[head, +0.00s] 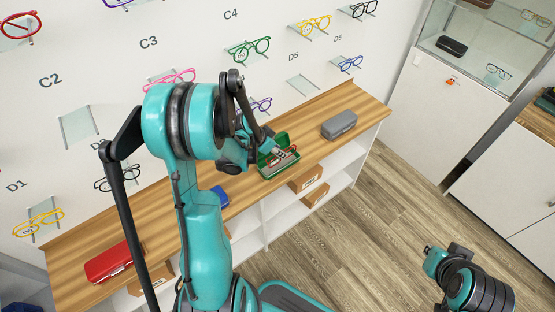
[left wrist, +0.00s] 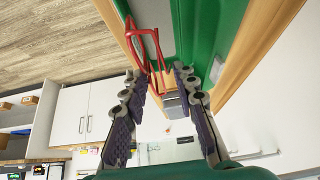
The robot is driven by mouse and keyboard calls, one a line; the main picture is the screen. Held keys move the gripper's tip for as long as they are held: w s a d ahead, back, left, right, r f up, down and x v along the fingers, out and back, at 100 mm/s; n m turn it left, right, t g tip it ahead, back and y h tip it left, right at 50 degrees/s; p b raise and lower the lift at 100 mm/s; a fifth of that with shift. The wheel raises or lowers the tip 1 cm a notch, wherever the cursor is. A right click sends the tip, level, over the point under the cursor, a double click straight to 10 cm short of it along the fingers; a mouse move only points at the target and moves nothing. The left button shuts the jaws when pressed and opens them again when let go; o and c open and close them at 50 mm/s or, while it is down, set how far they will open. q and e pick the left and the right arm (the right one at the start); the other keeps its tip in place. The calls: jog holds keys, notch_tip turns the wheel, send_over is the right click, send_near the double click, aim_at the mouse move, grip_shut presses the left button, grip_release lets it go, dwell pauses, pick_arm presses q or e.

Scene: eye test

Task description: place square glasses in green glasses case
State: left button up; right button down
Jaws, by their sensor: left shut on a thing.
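The green glasses case (head: 264,169) stands open on the wooden shelf top, and its green wall and grey lining fill the upper part of the left wrist view (left wrist: 206,32). Red-framed glasses with a squarish outline (left wrist: 146,33) are at the case opening. They also show in the head view (head: 286,158). My left gripper (left wrist: 158,80) is shut on the red glasses, with part of the frame between its fingers. I cannot tell whether the glasses touch the case floor. My right gripper (head: 431,254) is over the floor at lower right, away from the shelf; its fingers are too small to read.
A grey case (head: 339,125) stands right of the green one on the wooden top (head: 352,97). A blue case (head: 218,195) and a red case (head: 112,262) are to the left. Glasses hang on the wall behind, including a green pair (head: 248,49). Open floor lies in front.

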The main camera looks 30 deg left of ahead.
aim_at(277, 157)
pick_arm(q)
jog(key=shift+a+f, duration=0.2)
notch_tip(277, 157, down, 4)
jog(key=shift+b, duration=1.05)
jog(key=shift+r, duration=0.1)
jog(key=o, duration=0.9)
